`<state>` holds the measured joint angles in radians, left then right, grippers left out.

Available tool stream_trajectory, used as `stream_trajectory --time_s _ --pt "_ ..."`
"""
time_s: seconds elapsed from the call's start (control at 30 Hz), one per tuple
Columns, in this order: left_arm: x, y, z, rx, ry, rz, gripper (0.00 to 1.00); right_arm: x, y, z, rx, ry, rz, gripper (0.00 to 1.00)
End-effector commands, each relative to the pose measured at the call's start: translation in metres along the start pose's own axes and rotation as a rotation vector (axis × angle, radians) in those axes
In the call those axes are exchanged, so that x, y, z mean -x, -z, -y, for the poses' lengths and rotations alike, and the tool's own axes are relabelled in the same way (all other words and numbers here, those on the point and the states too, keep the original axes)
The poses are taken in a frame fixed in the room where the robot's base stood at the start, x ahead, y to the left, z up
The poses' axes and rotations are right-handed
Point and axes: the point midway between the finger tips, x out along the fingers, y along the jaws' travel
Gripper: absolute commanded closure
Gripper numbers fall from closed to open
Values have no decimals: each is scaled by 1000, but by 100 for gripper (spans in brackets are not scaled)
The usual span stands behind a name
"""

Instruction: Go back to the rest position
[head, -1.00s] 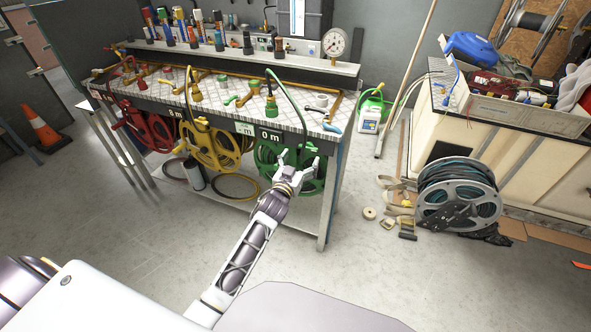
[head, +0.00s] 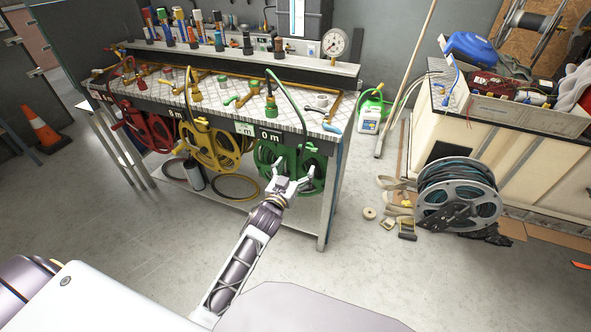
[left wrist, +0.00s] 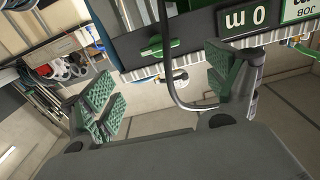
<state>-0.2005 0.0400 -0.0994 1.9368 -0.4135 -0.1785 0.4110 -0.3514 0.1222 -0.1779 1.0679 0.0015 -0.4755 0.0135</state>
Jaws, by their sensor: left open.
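My left gripper (head: 295,185) is open and empty in front of the lower part of the green hose reel (head: 310,168) at the bench's right end. Its two green-padded fingers also show in the left wrist view (left wrist: 165,92), spread wide. Between them in that view are a dark curved bar (left wrist: 165,75) and the bench edge, with no object gripped. The "0 m" sign (head: 268,138) hangs above the green reel. The yellow reel (head: 213,148) and red reel (head: 150,130) are farther left. My right gripper is not in view.
The bench (head: 326,215) carries taps, nozzles and a gauge (head: 335,41). A large grey hose drum (head: 460,196) and loose parts stand on the floor at right, by a cabinet (head: 540,165). An orange cone (head: 46,134) stands at left. The floor before the bench is clear.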

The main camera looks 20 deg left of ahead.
Motion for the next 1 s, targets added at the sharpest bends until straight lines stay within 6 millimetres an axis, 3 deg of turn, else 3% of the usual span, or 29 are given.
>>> stream_trajectory --time_s 0.27,0.47,0.77,1.0 --pt "0 -1 0 0 0 4 12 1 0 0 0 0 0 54" --pt "0 -20 -2 -4 -5 49 12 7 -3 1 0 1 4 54" --pt "13 -93 -9 -16 -23 221 12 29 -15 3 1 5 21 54" --pt "40 -160 -13 -31 -40 378 12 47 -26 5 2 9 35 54"
